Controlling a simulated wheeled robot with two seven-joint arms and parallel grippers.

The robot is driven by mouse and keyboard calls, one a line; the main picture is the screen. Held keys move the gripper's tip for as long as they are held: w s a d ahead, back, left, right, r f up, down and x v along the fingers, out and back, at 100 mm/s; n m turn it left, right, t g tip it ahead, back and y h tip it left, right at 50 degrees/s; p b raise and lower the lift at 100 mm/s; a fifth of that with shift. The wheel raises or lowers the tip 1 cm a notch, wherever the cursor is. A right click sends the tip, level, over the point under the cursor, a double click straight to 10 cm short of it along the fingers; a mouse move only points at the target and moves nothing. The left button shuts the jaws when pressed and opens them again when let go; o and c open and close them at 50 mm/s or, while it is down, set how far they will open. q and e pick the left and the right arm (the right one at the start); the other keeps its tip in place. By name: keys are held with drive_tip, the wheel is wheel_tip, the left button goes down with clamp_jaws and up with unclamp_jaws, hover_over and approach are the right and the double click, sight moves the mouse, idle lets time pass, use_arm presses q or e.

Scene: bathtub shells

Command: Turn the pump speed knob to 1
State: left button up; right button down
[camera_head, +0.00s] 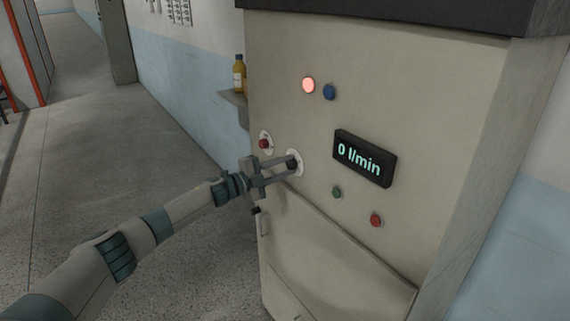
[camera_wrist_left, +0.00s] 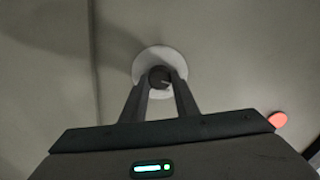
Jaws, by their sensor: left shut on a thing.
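The pump speed knob (camera_head: 291,164) is a small dark knob on a white round plate, low on the left part of the cream cabinet front. My left gripper (camera_head: 288,167) comes in from the left and is shut on this knob. In the left wrist view the dark knob (camera_wrist_left: 159,77) sits between the two fingertips (camera_wrist_left: 160,82), with the white plate around it and a light mark on its face. The display (camera_head: 364,158) on the cabinet reads "0 l/min". The right gripper is not in view.
A red knob (camera_head: 264,143) on a white plate sits just left of the gripped knob. A lit red lamp (camera_head: 308,85) and a blue button (camera_head: 329,92) are above. Green (camera_head: 337,192) and red (camera_head: 376,220) buttons are lower right. A bottle (camera_head: 239,74) stands on a wall shelf.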

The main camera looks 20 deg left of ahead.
use_arm(q)
drive_tip(key=shift+n, duration=0.8)
drive_tip(key=o, duration=1.1)
drive_tip(key=shift+c, duration=0.2)
drive_tip(key=shift+s+a, duration=0.15)
drive_tip(key=b+v, duration=0.6)
drive_tip(key=v, duration=1.1)
